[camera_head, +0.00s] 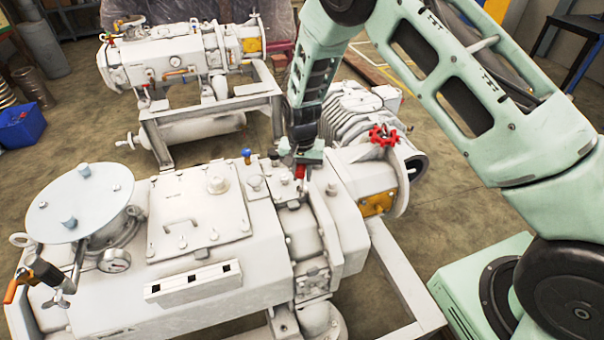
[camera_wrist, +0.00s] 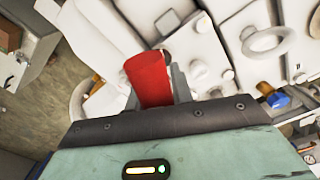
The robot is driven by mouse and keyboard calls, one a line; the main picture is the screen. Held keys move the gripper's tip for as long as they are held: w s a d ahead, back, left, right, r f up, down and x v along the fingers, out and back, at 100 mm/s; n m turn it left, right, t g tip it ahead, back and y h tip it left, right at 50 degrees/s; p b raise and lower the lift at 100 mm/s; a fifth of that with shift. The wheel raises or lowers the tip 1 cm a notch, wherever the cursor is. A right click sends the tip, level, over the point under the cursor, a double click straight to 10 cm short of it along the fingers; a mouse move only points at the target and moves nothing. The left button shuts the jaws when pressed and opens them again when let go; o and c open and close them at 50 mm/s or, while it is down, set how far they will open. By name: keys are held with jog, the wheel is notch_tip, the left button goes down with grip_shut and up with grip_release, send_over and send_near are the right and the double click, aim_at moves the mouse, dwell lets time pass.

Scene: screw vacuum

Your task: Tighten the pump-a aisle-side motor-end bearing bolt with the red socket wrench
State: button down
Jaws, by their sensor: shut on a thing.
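My gripper (camera_head: 303,164) is over the near pump (camera_head: 200,268), by its narrow section towards the motor end. In the wrist view my gripper (camera_wrist: 158,92) is shut on the red socket wrench (camera_wrist: 148,76), a plain red cylinder between the two fingers. A small part of the red socket wrench (camera_head: 300,172) also shows in the head view, below the gripper. The wrench's far end is close to the white pump casing; I cannot tell whether it touches or sits on a bolt. I cannot pick out the bearing bolt.
A red handwheel (camera_head: 383,136) stands right of my gripper. A lifting ring (camera_wrist: 265,40) and a blue fitting (camera_wrist: 277,100) show on the casing in the wrist view. A second pump (camera_head: 170,62) stands behind on a frame. A blue bin (camera_head: 20,125) is far left.

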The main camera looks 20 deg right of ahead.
jog(key=shift+s+f, duration=0.1)
jog(key=shift+r+p, duration=1.65)
jog(key=shift+r, duration=0.9)
